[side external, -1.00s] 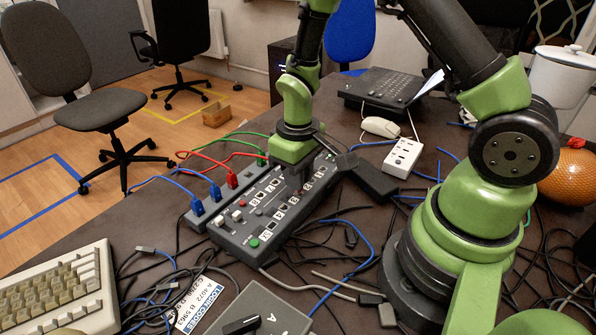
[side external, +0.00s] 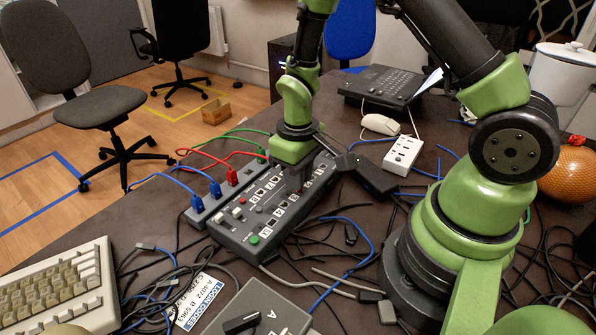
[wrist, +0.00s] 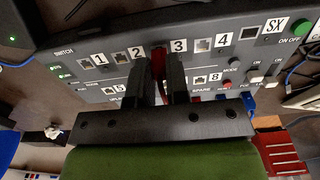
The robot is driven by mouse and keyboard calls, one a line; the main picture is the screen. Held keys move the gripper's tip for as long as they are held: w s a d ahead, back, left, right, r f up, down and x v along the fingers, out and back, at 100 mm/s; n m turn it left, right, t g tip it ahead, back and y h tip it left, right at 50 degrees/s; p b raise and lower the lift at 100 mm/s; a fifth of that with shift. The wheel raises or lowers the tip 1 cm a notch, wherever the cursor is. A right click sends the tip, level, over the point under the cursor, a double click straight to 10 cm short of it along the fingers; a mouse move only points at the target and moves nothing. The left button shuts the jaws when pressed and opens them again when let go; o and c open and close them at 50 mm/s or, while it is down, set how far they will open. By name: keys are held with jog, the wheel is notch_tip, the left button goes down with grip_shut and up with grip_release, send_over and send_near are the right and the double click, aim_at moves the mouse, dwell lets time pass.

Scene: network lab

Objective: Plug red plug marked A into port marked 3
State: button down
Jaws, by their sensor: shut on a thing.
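My gripper (wrist: 163,78) is shut on a red plug (wrist: 158,62) in the wrist view. The plug is at the socket position just left of the label 3 (wrist: 178,45) on the grey switch box (wrist: 68,68). The fingers hide most of the plug and that port, so I cannot tell how deep the plug sits. No letter shows on the plug. In the side view my gripper points down over the switch box (side external: 226,232), and the arm hides the held plug.
Other ports flank it, with labels 2 (wrist: 134,53) and 4 (wrist: 221,41). A strip with blue, red and green plugs (side external: 232,177) lies alongside the box. Loose cables (side external: 340,235) crowd the table in front.

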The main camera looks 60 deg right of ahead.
jog(key=c, duration=1)
grip_release()
jog(key=shift+c, duration=0.2)
jog(key=s+a+r+m+t, duration=0.1)
jog(key=s+r+t, duration=0.1)
jog(key=r, duration=0.8)
jog(key=s+a+r+m+t, duration=0.1)
jog(key=s+r, duration=0.1)
jog(key=r, duration=0.7)
jog(key=s+a+r+m+t+y, duration=0.2)
jog(key=s+r+t, duration=0.2)
jog(key=s, duration=0.5)
notch_tip(320, 180, up, 2)
jog(key=shift+r, duration=0.1)
